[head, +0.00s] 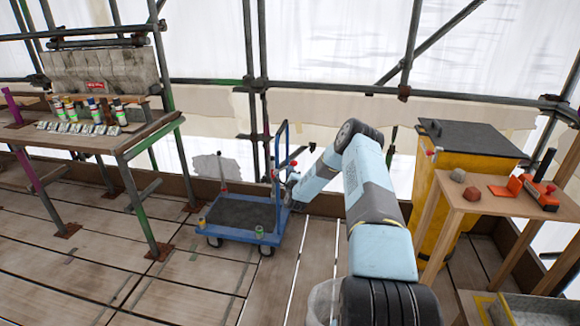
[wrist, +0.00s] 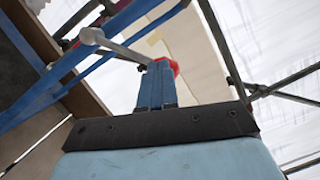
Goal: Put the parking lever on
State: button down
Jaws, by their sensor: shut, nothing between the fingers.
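The blue trolley (head: 224,234) with a dark deck stands on the boards, its push handle (head: 283,135) upright at the right end. My gripper (head: 291,190) is beside the handle end, and in the wrist view its blue fingers (wrist: 158,68) are shut with nothing between them. In the wrist view a grey lever (wrist: 122,48) runs from a round hub (wrist: 92,36) on the blue frame towards my fingertips. A red knob (wrist: 174,67) shows at the fingertips, partly hidden by them. I cannot tell whether they touch it.
A wooden bench (head: 85,140) with spray cans and small parts is at left. A yellow bin (head: 470,150) and a wooden table (head: 520,205) with tools stand at right.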

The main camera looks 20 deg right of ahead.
jog(key=a+f+v, duration=0.1)
jog(key=v, duration=0.8)
jog(key=shift+a+f, duration=0.1)
jog(key=shift+a, duration=0.05)
jog(key=w+a+r+n+g+y, duration=0.1)
jog(key=a+r+n+y, duration=0.3)
jog(key=r, duration=0.6)
jog(key=w+a+r+n+g+y, duration=0.1)
jog(key=a+r+n+g, duration=0.1)
jog(key=a+r+n, duration=0.5)
jog(key=s+a+r+n+g, duration=0.1)
jog(key=s+r+n+g, duration=0.15)
jog(key=s+r, duration=0.55)
jog(key=s+a+r+n+g, duration=0.1)
jog(key=s+r+n, duration=0.3)
jog(key=r, duration=0.7)
jog(key=s+a+r+n+g, duration=0.15)
jog(key=s+r, duration=0.35)
jog(key=s, duration=0.5)
jog(key=s+a+r+n+g, duration=0.1)
jog(key=s+r+n+g, duration=0.1)
jog(key=s+r, duration=0.6)
jog(key=s+f+n+g, duration=0.1)
jog(key=s+n, duration=0.3)
jog(key=s, duration=2.3)
jog(key=shift+s+a+f+g, duration=0.2)
jog(key=shift+s+f+g, duration=0.05)
jog(key=shift+g, duration=0.65)
